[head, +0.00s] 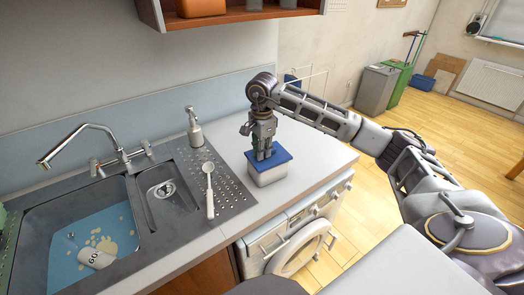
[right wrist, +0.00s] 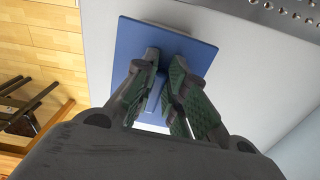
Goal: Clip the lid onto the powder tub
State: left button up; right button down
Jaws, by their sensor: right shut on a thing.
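The powder tub (head: 271,177) is a white box on the counter, right of the sink. The flat blue lid (head: 281,158) lies over its top; it also fills the upper middle of the right wrist view (right wrist: 126,42). I cannot tell whether its edges are clipped down. My right gripper (head: 264,156) points straight down at the middle of the lid. In the right wrist view its two green-padded fingers (right wrist: 167,62) are shut on a small raised part of the lid, mostly hidden between them. A white strip of the tub shows below the lid there. My left gripper is out of view.
A white spoon (head: 209,190) lies on the drainer left of the tub, with a soap dispenser (head: 194,127) behind it. The sink (head: 65,225) holds water and a white cup (head: 97,258). A washing machine (head: 295,240) stands under the counter. Counter around the tub is clear.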

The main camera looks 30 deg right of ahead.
jog(key=shift+f, duration=0.2)
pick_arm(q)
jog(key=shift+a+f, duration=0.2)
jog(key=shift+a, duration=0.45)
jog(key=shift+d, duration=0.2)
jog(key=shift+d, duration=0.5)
pick_arm(e)
jog(key=shift+f, duration=0.1)
pick_arm(q)
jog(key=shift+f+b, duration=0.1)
jog(key=shift+b, duration=0.2)
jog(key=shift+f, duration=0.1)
pick_arm(e)
jog(key=shift+f, duration=0.2)
jog(key=shift+f, duration=0.15)
pick_arm(q)
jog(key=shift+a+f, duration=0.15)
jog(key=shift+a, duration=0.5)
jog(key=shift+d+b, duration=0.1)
jog(key=shift+b, duration=0.2)
pick_arm(e)
jog(key=shift+f, duration=0.1)
